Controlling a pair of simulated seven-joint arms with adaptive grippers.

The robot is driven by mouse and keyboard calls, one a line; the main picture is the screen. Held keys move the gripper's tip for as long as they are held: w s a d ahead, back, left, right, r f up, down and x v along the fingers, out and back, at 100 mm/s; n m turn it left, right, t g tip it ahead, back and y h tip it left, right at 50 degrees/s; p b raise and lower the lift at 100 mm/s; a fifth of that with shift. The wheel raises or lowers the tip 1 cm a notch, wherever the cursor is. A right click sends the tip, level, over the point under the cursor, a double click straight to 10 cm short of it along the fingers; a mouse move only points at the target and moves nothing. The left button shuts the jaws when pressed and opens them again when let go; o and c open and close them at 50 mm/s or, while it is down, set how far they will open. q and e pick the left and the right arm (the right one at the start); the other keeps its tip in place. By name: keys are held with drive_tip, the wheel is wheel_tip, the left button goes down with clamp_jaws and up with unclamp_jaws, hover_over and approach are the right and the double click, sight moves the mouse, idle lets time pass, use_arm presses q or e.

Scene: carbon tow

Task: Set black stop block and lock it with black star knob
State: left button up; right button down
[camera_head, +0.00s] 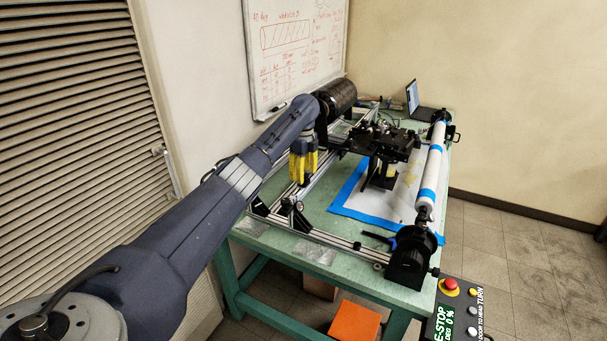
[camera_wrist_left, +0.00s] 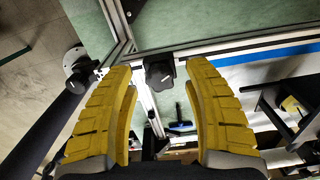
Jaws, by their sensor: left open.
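My left gripper (camera_head: 303,180) has yellow ridged fingers and points down over the aluminium rails at the table's left side. In the left wrist view its fingers (camera_wrist_left: 160,70) are open and apart, with nothing held. A small black block-like part (camera_wrist_left: 158,76) sits at a rail between and beyond the fingertips; I cannot tell whether it is the stop block, the star knob or both. In the head view a black fitting (camera_head: 291,214) stands on the near rail below the gripper. My right gripper is not in view.
A white roller with blue bands (camera_head: 431,172) lies along the right side of the green table (camera_head: 285,243). A black carriage (camera_head: 380,140) stands mid-table over a blue-edged white sheet (camera_head: 345,203). A dark spool (camera_head: 338,95) is behind. An E-stop panel (camera_head: 452,312) is front right.

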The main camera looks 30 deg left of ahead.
use_arm(q)
wheel_tip(320, 180, up, 12)
idle(0.8)
idle(0.3)
